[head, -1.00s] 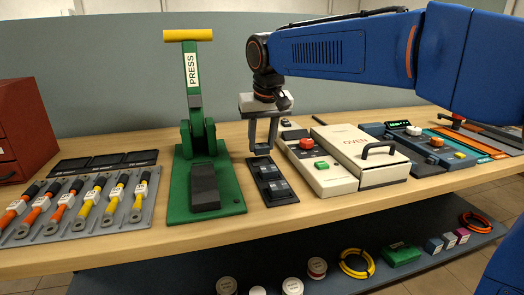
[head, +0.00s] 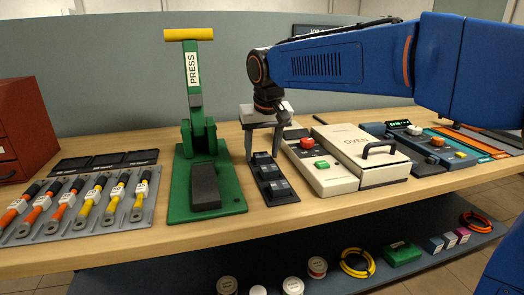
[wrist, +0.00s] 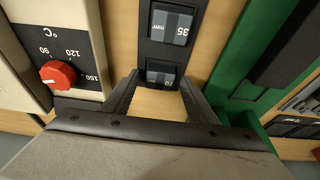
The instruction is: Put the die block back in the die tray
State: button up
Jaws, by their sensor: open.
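The die tray (head: 279,197) is a narrow dark tray on the bench, right of the green press. It holds several dark die blocks in a row. The die block marked 70 (wrist: 163,74) sits in the tray's far end pocket and looks level with its neighbour, marked 35 (wrist: 170,24). My gripper (head: 264,158) is over that far end, pointing down, its jaws open with one finger on each side of the 70 block. In the wrist view a gap shows between the fingers and the block. The pocket's floor is hidden.
The green press (head: 205,208) stands close on the left of the tray. The cream oven (head: 352,150) and its control box with a red knob (wrist: 58,74) stand close on the right. Bare bench (head: 310,203) lies in front of the tray.

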jog(key=v, duration=1.2)
jog(key=shift+s, duration=0.1)
